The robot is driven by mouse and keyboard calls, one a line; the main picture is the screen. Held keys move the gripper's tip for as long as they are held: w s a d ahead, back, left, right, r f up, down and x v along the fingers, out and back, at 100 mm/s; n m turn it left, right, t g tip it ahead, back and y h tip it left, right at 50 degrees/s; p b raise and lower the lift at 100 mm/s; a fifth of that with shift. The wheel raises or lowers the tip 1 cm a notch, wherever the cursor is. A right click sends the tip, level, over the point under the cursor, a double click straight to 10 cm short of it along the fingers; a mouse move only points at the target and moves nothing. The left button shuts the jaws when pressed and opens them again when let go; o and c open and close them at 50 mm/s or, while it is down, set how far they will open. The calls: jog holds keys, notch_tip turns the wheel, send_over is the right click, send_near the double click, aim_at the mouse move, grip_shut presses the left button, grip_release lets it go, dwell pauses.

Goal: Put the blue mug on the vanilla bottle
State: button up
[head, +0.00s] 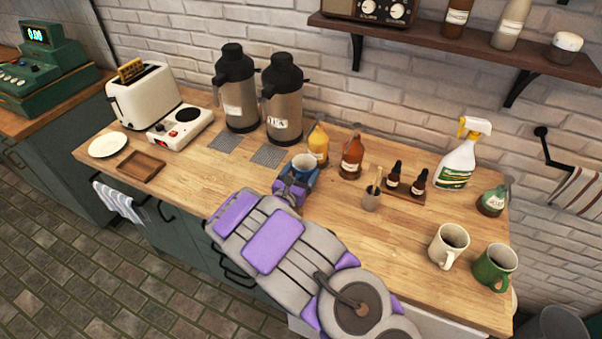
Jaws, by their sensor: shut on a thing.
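The blue mug (305,164) is upright, its pale inside showing, near the middle of the wooden counter. My gripper (295,186) is shut on its near side; the fingertips are partly hidden by my arm. A yellow bottle (319,144) stands just behind and right of the mug. A brown-orange bottle (351,158) stands farther right. Their labels are too small to read, so I cannot tell which one is vanilla. I cannot tell whether the mug touches the counter.
Two steel dispensers (240,97) (283,104) stand behind left. A small cup with a stick (371,198), two dropper bottles (420,181) on a wooden tray and a spray bottle (460,158) stand right. White (448,246) and green (494,266) mugs are front right. Counter left of my gripper is clear.

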jog(key=o, duration=1.2)
jog(key=shift+d, duration=0.1)
jog(key=p+v, duration=0.2)
jog(key=v, duration=1)
